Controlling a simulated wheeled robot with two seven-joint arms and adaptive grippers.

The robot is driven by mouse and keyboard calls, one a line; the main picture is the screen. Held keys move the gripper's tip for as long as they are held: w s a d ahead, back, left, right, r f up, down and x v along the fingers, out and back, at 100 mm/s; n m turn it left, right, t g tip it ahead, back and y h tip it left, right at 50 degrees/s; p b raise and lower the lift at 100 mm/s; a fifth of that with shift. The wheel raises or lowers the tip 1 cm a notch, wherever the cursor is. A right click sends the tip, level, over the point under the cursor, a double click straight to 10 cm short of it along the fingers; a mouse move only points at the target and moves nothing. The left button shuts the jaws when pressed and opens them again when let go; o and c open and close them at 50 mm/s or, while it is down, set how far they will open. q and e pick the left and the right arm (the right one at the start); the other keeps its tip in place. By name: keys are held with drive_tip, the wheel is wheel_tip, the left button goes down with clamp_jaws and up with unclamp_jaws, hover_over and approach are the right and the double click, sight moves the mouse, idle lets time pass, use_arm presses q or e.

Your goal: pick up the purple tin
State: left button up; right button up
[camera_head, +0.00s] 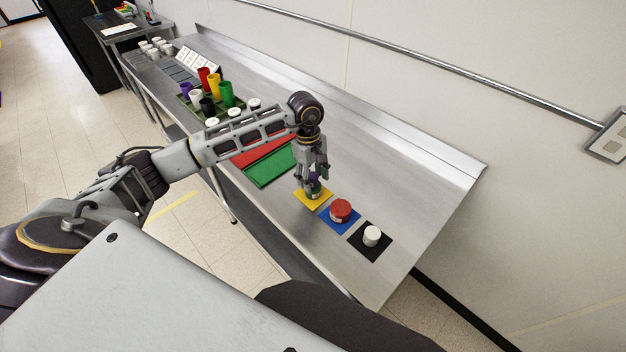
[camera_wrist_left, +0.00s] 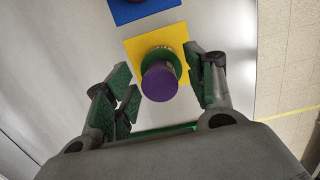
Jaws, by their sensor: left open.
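The purple tin (camera_wrist_left: 160,82) shows in the left wrist view as a purple round top over a green-rimmed body. It stands on a yellow mat (camera_wrist_left: 133,46). My left gripper (camera_wrist_left: 166,95) is open, with one finger on each side of the tin and visible gaps between. In the head view my left gripper (camera_head: 313,178) points down over the yellow mat (camera_head: 302,197) and hides most of the tin there. Whether the tin rests on something green cannot be told. My right gripper is in neither view.
Beside it, a red tin (camera_head: 340,210) stands on a blue mat (camera_head: 326,222) and a white tin (camera_head: 373,235) on a black mat (camera_head: 380,252). Green and red mats (camera_head: 272,167) lie left. Coloured cups (camera_head: 214,85) stand farther back. The steel counter (camera_head: 430,190) is clear on the right.

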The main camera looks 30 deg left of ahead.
sight(313, 175)
use_arm(q)
drive_tip(key=c, duration=1.1)
drive_tip(key=shift+r, duration=0.15)
wheel_tip(313, 175, up, 8)
drive_tip(key=shift+r+b, duration=0.1)
drive_tip(key=shift+b, duration=0.75)
drive_tip(key=shift+r, duration=0.75)
